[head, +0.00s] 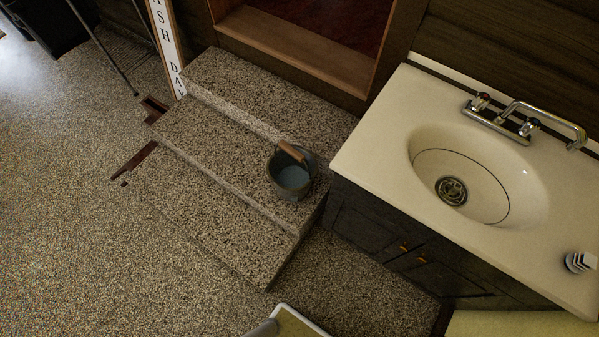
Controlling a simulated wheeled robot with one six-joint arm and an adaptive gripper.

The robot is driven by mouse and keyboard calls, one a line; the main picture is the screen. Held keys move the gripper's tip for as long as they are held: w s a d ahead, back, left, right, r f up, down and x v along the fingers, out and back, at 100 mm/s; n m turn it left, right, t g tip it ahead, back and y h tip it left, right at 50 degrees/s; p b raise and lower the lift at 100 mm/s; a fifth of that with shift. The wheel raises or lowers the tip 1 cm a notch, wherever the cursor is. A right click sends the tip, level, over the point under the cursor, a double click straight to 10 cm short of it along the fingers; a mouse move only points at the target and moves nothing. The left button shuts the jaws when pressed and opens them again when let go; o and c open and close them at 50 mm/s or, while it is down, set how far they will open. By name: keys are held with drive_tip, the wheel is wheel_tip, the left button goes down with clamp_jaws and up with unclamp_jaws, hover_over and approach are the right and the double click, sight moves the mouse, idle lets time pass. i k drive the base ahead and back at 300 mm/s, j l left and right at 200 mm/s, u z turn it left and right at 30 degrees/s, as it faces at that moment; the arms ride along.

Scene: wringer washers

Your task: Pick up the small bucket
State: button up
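The small bucket (291,177) is dark grey with a paler blue-grey inside. It stands on the speckled stone steps (215,167), near their right end and close to the vanity. A wooden handle grip (291,151) lies across the far side of its rim. The bucket looks upright and nothing touches it from above. My gripper is not in view, so I cannot see whether it is open or shut.
A white sink counter (367,156) on a dark cabinet (362,218) stands right beside the bucket, with a faucet (518,121) at its back. A white lettered sign (166,43) stands behind the steps.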

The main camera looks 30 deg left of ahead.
sight(292, 170)
drive_tip(key=k+j, duration=0.1)
drive_tip(key=j, duration=0.25)
drive_tip(key=k+j, duration=0.15)
drive_tip(key=j, duration=0.2)
drive_tip(key=k+j, duration=0.1)
drive_tip(key=j, duration=0.3)
drive_tip(key=k+j, duration=0.15)
drive_tip(key=j, duration=0.2)
drive_tip(key=i+j, duration=0.15)
drive_tip(key=j, duration=0.2)
drive_tip(key=i+j, duration=0.1)
drive_tip(key=j, duration=0.25)
drive_tip(key=i+j, duration=0.15)
drive_tip(key=j, duration=0.2)
